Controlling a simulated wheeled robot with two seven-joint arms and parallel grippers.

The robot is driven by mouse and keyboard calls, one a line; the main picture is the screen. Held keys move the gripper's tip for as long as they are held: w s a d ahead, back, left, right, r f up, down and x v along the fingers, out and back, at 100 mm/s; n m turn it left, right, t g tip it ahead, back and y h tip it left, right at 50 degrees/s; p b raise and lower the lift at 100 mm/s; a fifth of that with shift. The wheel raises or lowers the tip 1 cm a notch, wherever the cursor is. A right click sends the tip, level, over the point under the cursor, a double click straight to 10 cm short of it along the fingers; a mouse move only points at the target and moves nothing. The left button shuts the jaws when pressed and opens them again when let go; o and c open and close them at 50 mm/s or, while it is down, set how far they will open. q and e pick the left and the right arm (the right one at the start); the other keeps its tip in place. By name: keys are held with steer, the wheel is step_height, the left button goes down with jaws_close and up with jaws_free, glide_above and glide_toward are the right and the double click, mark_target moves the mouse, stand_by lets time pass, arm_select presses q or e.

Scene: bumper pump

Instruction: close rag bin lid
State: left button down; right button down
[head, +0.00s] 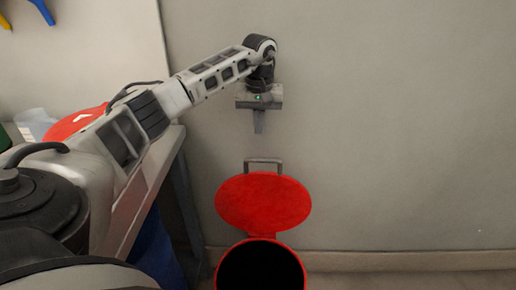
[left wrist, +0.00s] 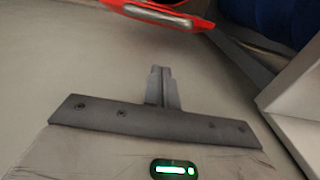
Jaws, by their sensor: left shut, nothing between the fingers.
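The rag bin (head: 216,272) is red with a dark, open mouth, at the bottom centre of the head view. Its round red lid (head: 263,202) stands raised behind the mouth, with a grey handle (head: 263,161) at its top edge. The lid's red edge (left wrist: 125,6) and the handle (left wrist: 158,16) also show at the top of the left wrist view. My left gripper (head: 259,128) is shut and empty, fingers pointing down, above the handle and apart from it. Its closed fingers (left wrist: 162,88) show in the left wrist view. My right gripper is not in view.
A workbench (head: 150,190) stands to the left under my left arm, with a red round object (head: 75,122) and a clear container (head: 35,122) on it. A plain wall (head: 400,120) is behind the bin. The space right of the bin is clear.

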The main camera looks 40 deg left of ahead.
mark_target(259, 170)
arm_select(q)
steer(key=s+f, duration=0.1)
steer(key=s+d+f, duration=0.1)
steer(key=f, duration=0.1)
steer(key=d+f, duration=0.1)
steer(key=f, duration=0.1)
steer(key=shift+s+d, duration=0.2)
steer(key=shift+s, duration=0.2)
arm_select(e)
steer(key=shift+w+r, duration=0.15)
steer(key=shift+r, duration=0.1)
